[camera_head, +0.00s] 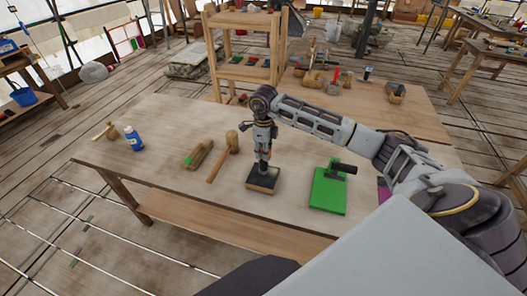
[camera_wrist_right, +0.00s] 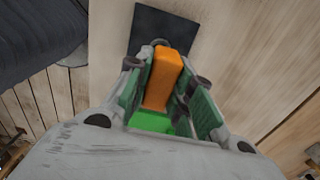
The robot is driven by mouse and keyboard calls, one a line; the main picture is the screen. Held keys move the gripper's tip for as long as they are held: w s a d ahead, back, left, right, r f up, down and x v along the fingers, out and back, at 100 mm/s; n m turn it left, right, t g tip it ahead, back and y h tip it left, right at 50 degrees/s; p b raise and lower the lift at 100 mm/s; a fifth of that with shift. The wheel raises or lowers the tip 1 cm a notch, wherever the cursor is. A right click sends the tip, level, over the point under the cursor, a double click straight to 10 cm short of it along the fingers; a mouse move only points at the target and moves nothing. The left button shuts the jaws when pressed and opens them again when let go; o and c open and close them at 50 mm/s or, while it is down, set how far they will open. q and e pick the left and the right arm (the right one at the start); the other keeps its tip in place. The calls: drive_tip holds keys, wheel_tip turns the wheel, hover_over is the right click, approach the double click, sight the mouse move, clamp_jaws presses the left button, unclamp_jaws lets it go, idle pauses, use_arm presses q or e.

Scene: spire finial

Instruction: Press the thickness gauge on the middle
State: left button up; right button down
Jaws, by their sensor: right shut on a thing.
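My right gripper (camera_head: 263,157) points straight down over a dark-topped square block (camera_head: 258,180) at the front middle of the table. In the right wrist view, the gripper (camera_wrist_right: 168,88) is shut on an orange piece (camera_wrist_right: 161,78), which I take to be the thickness gauge. The dark square top (camera_wrist_right: 152,25) lies beyond the orange piece, whose far end overlaps the square's near part. I cannot tell whether the gauge touches it. In the head view, the gauge is mostly hidden by the fingers. My left gripper is not in view.
Left of the block lie a wooden mallet (camera_head: 223,157), a wooden piece with green (camera_head: 198,154) and a blue bottle (camera_head: 133,138). Right of it is a green board (camera_head: 328,192) with a black-handled tool (camera_head: 343,168). A wooden shelf (camera_head: 236,72) stands behind.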

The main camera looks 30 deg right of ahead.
drive_tip(key=shift+f+b, duration=0.9)
drive_tip(key=shift+f, duration=0.45)
idle(2.5)
drive_tip(key=shift+r+p, duration=1.1)
drive_tip(key=shift+r, duration=1.5)
drive_tip(key=shift+f, duration=0.15)
drive_tip(key=shift+f+b, duration=1.75)
drive_tip(key=shift+f, duration=0.45)
drive_tip(key=c, duration=1.2)
unclamp_jaws()
